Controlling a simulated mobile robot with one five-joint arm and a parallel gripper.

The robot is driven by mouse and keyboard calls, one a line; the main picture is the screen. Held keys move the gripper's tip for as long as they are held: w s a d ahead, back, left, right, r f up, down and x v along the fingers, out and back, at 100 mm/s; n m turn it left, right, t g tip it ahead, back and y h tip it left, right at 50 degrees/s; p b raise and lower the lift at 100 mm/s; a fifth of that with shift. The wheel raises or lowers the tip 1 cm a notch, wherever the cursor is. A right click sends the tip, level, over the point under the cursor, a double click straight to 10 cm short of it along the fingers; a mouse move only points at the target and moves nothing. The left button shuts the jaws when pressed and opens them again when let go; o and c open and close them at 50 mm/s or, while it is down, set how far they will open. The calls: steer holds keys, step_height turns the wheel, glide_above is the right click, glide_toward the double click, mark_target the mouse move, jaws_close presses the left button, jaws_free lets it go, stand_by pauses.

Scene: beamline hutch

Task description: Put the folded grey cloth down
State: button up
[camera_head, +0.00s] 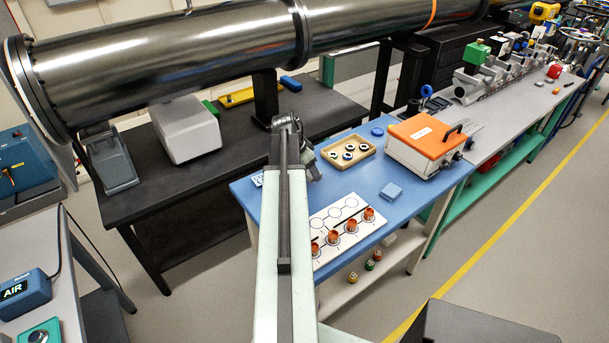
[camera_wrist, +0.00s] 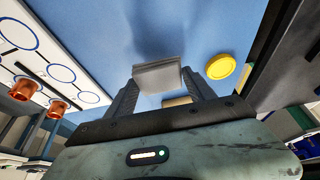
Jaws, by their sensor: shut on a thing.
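The folded grey cloth (camera_wrist: 157,76) shows in the wrist view as a small, flat, light grey block. It sits between the two dark fingers of my gripper (camera_wrist: 159,84), which is shut on it. Blue table surface (camera_wrist: 190,35) fills the view beyond the cloth, with a soft shadow on it; I cannot tell whether the cloth touches the table. In the head view my arm reaches over the blue table (camera_head: 283,200), and its links hide the fingers and the cloth.
A white board (camera_head: 322,262) with circles and several copper cups lies at the table's front. A yellow disc (camera_wrist: 220,66) is beside the cloth.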

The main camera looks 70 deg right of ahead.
mark_target(307, 172)
steer(key=shift+d+f+b, duration=0.2)
steer(key=shift+f+b, duration=1.75)
steer(key=shift+w+r, duration=0.15)
steer(key=shift+r, duration=0.05)
steer(key=shift+a+f, duration=0.1)
steer(key=shift+f, duration=0.05)
steer(key=o, duration=1.3)
steer(key=shift+r+p, duration=0.35)
steer(key=shift+p, duration=0.05)
steer(key=p+v, duration=1)
steer(key=v, duration=0.1)
steer(key=shift+w+a+r+p, duration=0.1)
steer(key=shift+a+r+p, duration=0.05)
steer(key=shift+r+p, duration=0.15)
